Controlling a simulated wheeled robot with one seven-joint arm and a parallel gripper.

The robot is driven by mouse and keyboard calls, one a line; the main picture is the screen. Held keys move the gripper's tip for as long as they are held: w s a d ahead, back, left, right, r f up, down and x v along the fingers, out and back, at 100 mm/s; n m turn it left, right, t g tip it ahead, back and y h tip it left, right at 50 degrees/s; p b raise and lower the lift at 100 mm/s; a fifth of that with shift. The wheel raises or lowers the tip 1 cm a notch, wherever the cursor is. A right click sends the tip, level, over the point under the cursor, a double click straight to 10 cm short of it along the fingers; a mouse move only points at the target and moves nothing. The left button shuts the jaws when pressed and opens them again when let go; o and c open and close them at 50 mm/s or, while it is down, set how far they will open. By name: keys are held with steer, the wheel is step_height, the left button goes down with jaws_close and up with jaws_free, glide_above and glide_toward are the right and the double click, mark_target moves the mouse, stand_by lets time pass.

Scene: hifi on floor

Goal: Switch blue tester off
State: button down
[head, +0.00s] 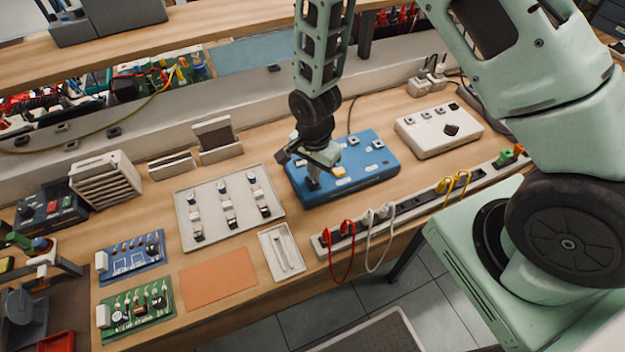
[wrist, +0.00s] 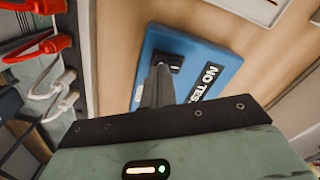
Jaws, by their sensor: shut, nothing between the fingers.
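The blue tester (head: 372,165) lies on the workbench, right of the middle in the head view, with several small controls along its far side. My gripper (head: 313,184) is shut and empty, pointing down over the tester's left end. The fingers hide part of the tester. I cannot tell whether they touch the switch or which way it is set.
A white box with a black knob (head: 440,130) stands to the right. A grey tray of small parts (head: 212,222) is at the left, with a small white tray (head: 270,262) in front. A socket strip with red, white and yellow leads (head: 405,207) runs along the front edge.

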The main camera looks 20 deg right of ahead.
steer(key=shift+f+b, duration=0.7)
steer(key=shift+f, duration=0.2)
stand_by(0.4)
steer(key=shift+r, duration=0.1)
steer(key=shift+r+p, duration=2.65)
steer(key=shift+r, duration=0.8)
steer(key=s+a+r+n+b, duration=0.3)
steer(key=s+r+n, duration=0.4)
steer(key=s+n, duration=0.3)
steer(key=s+a+r+n+b, duration=0.3)
steer(key=s+r+n+b, duration=0.3)
steer(key=s+r+n, duration=0.2)
steer(key=shift+s+a+r+n+y, duration=0.2)
steer(key=shift+s+n+y, duration=0.1)
steer(key=shift+s+n, duration=0.65)
